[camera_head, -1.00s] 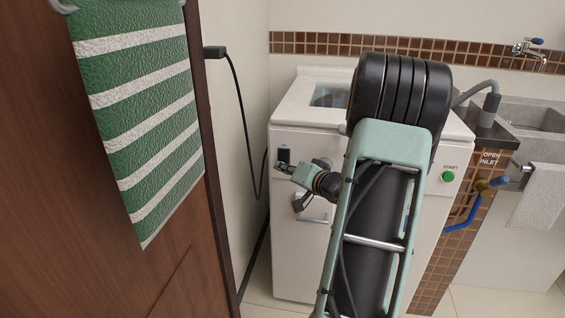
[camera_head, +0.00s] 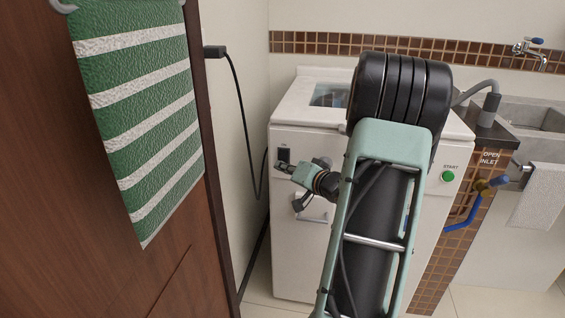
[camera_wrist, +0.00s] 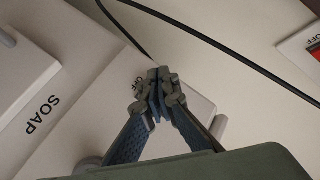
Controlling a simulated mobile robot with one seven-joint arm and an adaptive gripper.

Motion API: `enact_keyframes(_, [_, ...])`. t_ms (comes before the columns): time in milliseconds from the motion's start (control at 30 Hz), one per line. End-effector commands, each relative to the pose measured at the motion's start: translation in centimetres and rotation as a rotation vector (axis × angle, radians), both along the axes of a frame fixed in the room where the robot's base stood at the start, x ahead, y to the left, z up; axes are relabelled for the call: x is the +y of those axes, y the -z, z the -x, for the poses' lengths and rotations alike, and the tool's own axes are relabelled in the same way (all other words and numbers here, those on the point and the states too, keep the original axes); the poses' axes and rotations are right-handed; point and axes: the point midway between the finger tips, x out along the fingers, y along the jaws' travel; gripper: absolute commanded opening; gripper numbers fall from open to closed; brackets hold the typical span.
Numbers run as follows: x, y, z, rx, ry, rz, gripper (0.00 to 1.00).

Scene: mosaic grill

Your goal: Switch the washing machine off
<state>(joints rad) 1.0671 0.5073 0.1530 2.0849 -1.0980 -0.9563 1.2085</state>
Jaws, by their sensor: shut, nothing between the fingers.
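The white washing machine (camera_head: 300,250) stands against the back wall, partly hidden behind my arm. A dark switch (camera_head: 284,155) is at the upper left of its front panel. My gripper (camera_head: 281,168) is at the lower edge of this switch, with its fingers shut and empty. I cannot tell whether the fingertips touch the switch. A green START button (camera_head: 448,176) is at the right of the panel.
A SOAP drawer (camera_wrist: 40,115) is close to my fingers in the wrist view. A black cable (camera_head: 245,130) hangs at the machine's left. A brown door (camera_head: 90,230) with a striped green towel (camera_head: 150,120) stands at the left. A sink (camera_head: 530,115) is at the right.

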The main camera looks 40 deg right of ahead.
Motion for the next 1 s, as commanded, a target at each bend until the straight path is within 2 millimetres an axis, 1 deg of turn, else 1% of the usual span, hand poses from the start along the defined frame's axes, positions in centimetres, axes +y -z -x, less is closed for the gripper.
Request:
enact_keyframes(433, [-0.64,0.06,-0.56,0.0,0.0,-0.001,0.0])
enact_keyframes(1000, [-0.86,0.11,-0.73,0.0,0.0,0.0,0.0])
